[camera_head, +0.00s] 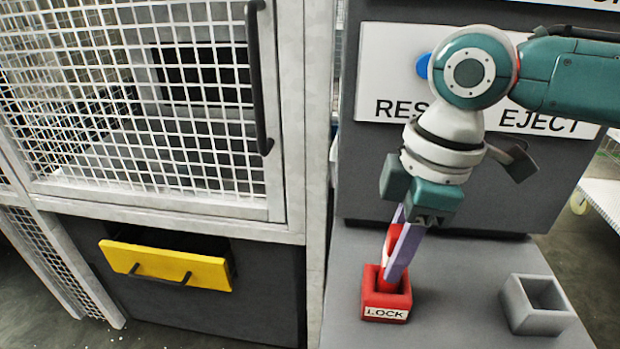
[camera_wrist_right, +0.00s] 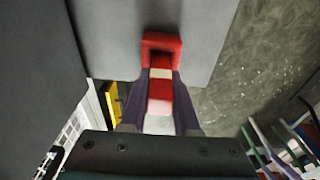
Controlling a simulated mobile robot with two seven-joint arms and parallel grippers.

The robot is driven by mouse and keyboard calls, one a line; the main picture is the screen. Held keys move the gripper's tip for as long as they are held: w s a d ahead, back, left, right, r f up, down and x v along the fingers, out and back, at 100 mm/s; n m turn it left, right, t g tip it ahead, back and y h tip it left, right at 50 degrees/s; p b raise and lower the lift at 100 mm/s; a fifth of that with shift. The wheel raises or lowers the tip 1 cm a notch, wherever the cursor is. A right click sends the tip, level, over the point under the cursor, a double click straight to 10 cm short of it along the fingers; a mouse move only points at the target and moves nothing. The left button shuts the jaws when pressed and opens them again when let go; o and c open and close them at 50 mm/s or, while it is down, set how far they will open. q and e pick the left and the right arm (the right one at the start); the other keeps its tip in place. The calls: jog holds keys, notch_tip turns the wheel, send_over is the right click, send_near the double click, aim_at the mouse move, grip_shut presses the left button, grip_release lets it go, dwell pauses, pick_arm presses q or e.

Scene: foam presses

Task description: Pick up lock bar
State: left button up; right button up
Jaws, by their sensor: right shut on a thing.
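The lock bar (camera_head: 391,241) is red and stands upright in the red socket marked LOCK (camera_head: 386,298), on the grey ledge. In the right wrist view the bar (camera_wrist_right: 160,90) shows red with pale bands, and its far end reaches the red socket (camera_wrist_right: 176,43). My right gripper (camera_head: 397,250) comes down from above, with its purple fingers shut on the bar from both sides. The fingertips are close to the socket's rim. The bar's lower end is hidden inside the socket. My left gripper is not in view.
An empty grey square socket (camera_head: 537,304) stands to the right on the ledge (camera_head: 455,290). Behind is a dark panel with a sign reading EJECT (camera_head: 545,122) and a blue button (camera_head: 423,65). A mesh cage door (camera_head: 200,110) and yellow drawer (camera_head: 165,265) are at left.

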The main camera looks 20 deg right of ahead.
grip_shut()
dwell(0.8)
jog(key=shift+r, duration=0.15)
